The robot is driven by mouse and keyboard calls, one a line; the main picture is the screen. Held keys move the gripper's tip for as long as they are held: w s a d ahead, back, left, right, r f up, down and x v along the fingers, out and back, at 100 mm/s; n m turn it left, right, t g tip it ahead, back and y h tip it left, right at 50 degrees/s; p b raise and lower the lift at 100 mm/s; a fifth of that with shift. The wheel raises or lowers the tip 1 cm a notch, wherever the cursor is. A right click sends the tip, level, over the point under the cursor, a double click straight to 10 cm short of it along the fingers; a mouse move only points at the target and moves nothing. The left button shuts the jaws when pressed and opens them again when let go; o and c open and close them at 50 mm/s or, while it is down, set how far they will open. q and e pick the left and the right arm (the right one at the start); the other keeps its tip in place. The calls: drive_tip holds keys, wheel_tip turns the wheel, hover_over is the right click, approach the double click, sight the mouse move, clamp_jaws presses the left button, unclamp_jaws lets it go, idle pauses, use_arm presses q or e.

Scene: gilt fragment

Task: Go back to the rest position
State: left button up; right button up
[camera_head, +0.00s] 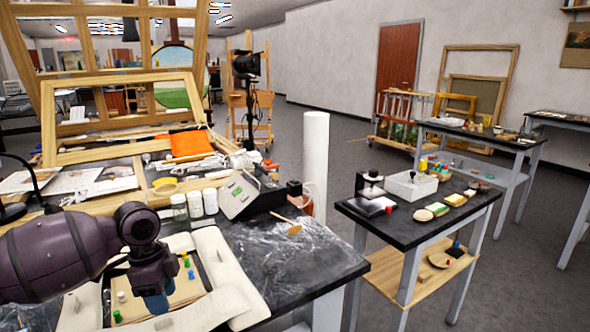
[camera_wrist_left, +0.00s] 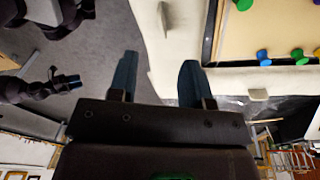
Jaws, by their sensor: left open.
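My left gripper (camera_head: 157,300) hangs over the worktable, pointing down above a tan board (camera_head: 186,287) with coloured pegs inside a pale padded border. In the left wrist view its two blue fingers (camera_wrist_left: 157,80) stand apart with nothing between them. The pale border (camera_wrist_left: 185,25) and several blue and green pegs (camera_wrist_left: 264,57) lie to the right of the fingers there. A dark arm end with a blue tip, which looks like my right gripper (camera_wrist_left: 66,80), shows at the left of the wrist view, too small to read its jaws. It does not show in the head view.
White jars (camera_head: 203,203) and a grey box (camera_head: 240,193) stand behind the left gripper. A wooden frame (camera_head: 120,112) rises at the back. A white column (camera_head: 315,160) stands beyond the table. A side table (camera_head: 400,226) stands right, with open floor (camera_head: 545,215) beyond.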

use_arm(q)
drive_tip(key=s+d+f+m+g+h, duration=0.1)
drive_tip(key=s+d+m, duration=0.15)
drive_tip(key=d, duration=0.85)
drive_tip(key=s+d+f+m+g+h, duration=0.15)
drive_tip(key=s+d, duration=0.25)
drive_tip(key=d, duration=0.8)
drive_tip(key=s+a+f+n+t+h, duration=0.1)
drive_tip(key=s+a+f+n+t, duration=0.1)
drive_tip(key=a+f+n+t, duration=0.45)
drive_tip(key=s+a+f+n+t, duration=0.2)
drive_tip(key=s+a+f+n, duration=0.15)
drive_tip(key=a+f, duration=0.75)
drive_tip(key=s+a+f+n+t+y, duration=0.3)
drive_tip(key=s+a+n+t+y, duration=0.15)
drive_tip(key=s+a, duration=1.35)
drive_tip(key=w+d+f+n+t, duration=0.1)
drive_tip(key=d+n, duration=0.3)
drive_tip(key=d, duration=0.7)
drive_tip(key=shift+w+d+f+n, duration=0.25)
drive_tip(key=shift+w+d+n, duration=0.1)
drive_tip(key=shift+w, duration=0.1)
